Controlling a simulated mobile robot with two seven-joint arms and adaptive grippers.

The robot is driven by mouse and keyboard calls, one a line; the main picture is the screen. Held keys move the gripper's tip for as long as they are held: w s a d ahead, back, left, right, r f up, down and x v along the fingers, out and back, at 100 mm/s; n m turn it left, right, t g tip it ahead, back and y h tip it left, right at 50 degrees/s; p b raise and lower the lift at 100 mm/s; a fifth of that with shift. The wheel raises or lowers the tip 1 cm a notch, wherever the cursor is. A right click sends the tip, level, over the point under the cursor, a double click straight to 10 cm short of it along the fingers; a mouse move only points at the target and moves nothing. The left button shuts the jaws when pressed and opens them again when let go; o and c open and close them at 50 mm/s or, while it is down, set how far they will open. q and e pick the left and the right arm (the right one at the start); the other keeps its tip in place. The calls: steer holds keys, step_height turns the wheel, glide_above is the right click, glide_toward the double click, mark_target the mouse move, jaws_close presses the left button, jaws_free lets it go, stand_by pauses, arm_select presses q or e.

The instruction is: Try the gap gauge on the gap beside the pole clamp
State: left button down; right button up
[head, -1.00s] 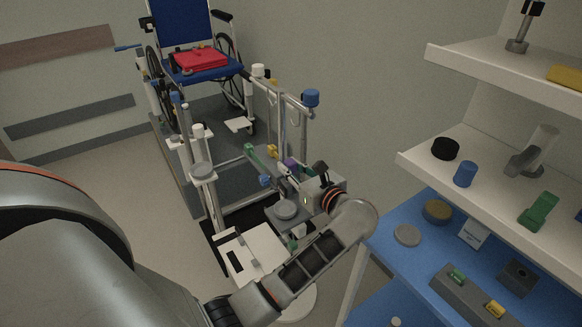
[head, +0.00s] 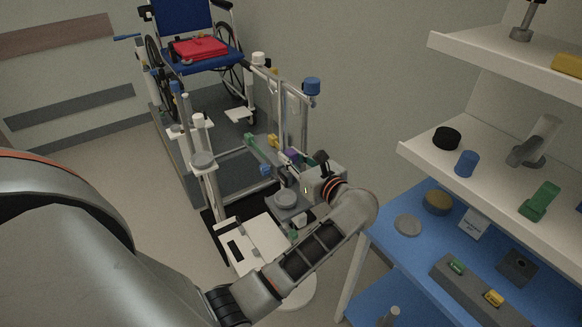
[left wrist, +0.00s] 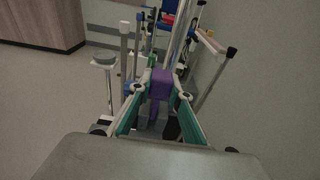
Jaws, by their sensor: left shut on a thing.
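My left gripper (head: 288,165) reaches in among the rails and poles in the middle of the head view. In the left wrist view its teal-lined fingers (left wrist: 160,88) are closed on a purple piece, which I take to be the gap gauge (left wrist: 160,82). Some of the purple shows beside the fingers in the head view (head: 292,153). A bright upright pole (left wrist: 181,38) stands just beyond the purple piece in the left wrist view. I cannot make out the pole clamp or its gap for certain, nor whether the purple piece touches anything. My right gripper is not in view.
A blue wheelchair (head: 187,22) with a red item (head: 200,47) on its seat stands at the back. White shelves (head: 500,165) and a blue worktop (head: 408,250) stand at the right. Floor is clear at the left.

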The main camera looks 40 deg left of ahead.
arm_select(q)
steer(key=shift+r+p, duration=2.2)
steer(key=shift+r, duration=2.25)
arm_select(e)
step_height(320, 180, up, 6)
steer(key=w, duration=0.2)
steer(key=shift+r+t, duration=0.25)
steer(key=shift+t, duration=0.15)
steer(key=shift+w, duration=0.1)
